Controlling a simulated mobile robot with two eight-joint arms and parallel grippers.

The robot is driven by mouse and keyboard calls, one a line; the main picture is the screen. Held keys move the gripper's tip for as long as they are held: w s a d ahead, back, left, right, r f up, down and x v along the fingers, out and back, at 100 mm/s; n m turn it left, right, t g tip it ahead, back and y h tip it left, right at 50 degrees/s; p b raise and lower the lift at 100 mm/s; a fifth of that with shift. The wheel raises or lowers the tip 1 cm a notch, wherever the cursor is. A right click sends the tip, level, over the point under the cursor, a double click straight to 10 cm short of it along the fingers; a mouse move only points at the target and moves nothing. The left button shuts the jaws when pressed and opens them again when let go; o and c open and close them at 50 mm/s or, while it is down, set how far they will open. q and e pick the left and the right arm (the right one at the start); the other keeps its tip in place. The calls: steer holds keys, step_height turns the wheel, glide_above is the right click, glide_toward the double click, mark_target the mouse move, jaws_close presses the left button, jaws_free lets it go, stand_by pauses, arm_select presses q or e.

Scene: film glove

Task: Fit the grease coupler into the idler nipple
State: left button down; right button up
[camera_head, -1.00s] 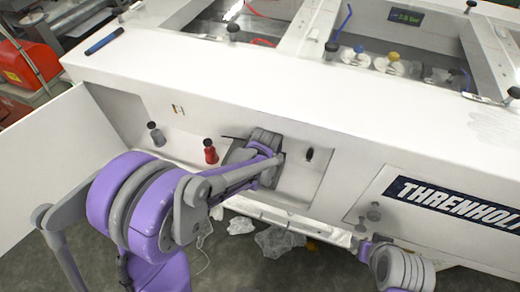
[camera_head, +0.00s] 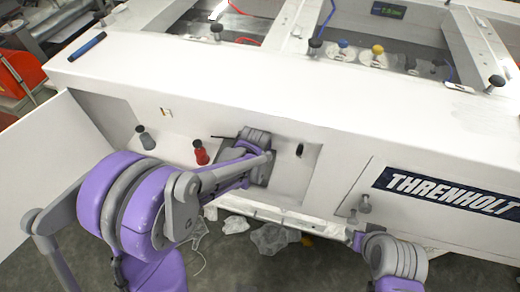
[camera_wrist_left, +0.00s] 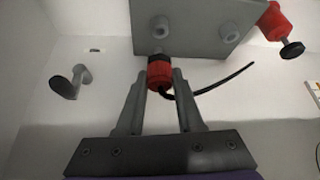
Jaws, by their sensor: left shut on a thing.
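My left gripper (camera_wrist_left: 164,78) is shut on a red coupler (camera_wrist_left: 159,73) with a black hose trailing to the right. The coupler's grey tip points at a grey plate (camera_wrist_left: 195,42) and overlaps its lower edge. Two round grey nipples (camera_wrist_left: 161,25) (camera_wrist_left: 229,31) stand on that plate; the tip is just below the left one. A small gap shows between them, but I cannot tell the depth. In the head view, my left wrist reaches into the white machine's recess and hides the fingertips and coupler. The right gripper's fingers do not show.
A red fitting with a black knob (camera_head: 200,152) and a grey one (camera_head: 145,138) stand left of my left wrist. The red one (camera_wrist_left: 277,24) is close right of the plate in the wrist view. An open white door (camera_head: 60,160) is at left.

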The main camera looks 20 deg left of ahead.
arm_select(q)
steer(key=shift+w+a+b, duration=0.3)
steer(key=shift+w+b, duration=0.1)
steer(key=shift+w, duration=0.1)
steer(key=x, duration=0.1)
steer(key=b+x, duration=0.1)
steer(key=x, duration=0.1)
steer(key=shift+s+a+f, duration=0.15)
steer(key=shift+f, duration=0.3)
steer(key=shift+s+d+f+b, duration=0.2)
steer(key=shift+s+d+b, duration=0.05)
steer(key=shift+s+b, duration=0.2)
steer(key=shift+w, duration=0.1)
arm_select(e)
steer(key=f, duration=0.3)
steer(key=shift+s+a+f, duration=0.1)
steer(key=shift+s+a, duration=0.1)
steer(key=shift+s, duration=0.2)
arm_select(q)
steer(key=shift+f, duration=0.1)
steer(key=shift+b, duration=0.3)
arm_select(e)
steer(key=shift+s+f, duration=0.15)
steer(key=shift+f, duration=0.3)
